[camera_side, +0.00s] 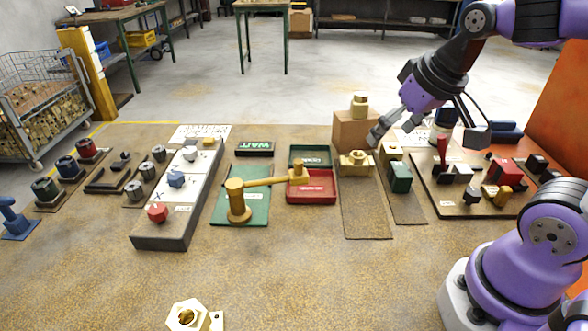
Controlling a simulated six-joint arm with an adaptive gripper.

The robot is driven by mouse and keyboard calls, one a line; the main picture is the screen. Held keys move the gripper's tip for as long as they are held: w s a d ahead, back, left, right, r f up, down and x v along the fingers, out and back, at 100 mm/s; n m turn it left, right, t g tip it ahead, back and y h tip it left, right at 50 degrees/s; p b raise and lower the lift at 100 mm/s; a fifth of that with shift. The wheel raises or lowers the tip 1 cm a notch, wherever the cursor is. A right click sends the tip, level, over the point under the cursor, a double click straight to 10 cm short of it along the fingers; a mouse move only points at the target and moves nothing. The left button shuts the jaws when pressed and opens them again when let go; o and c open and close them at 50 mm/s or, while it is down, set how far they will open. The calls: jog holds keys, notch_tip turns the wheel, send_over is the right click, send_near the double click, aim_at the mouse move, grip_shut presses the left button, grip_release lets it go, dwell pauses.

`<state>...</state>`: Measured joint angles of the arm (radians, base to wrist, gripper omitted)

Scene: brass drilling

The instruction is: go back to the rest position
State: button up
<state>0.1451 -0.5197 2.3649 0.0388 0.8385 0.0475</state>
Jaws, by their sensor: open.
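My gripper (428,138) is at the upper right, above the workbench, with its two fingers spread wide apart. Nothing shows between the fingers. The left fingertip is close to a brass fitting (356,161) that sits in front of a brown block; I cannot tell whether they touch. The right fingertip hangs over the back of a board of clamps. The arm reaches in from the upper right.
A brown block (355,131) carries another brass part (360,105). A red tray (311,187) and a green tray (310,154) lie left of it. A brass mallet-like piece (238,200) stands on a green mat. A brass fitting (188,315) lies at the front. The front middle bench is clear.

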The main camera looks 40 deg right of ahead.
jog(key=s+a+n, duration=0.1)
jog(key=a, duration=0.1)
jog(key=s+a+n+y, duration=0.1)
jog(key=s+a, duration=0.1)
jog(key=shift+s+a+n+t, duration=0.15)
jog(key=shift+s+n+t, duration=0.05)
jog(key=shift+n+t, duration=0.1)
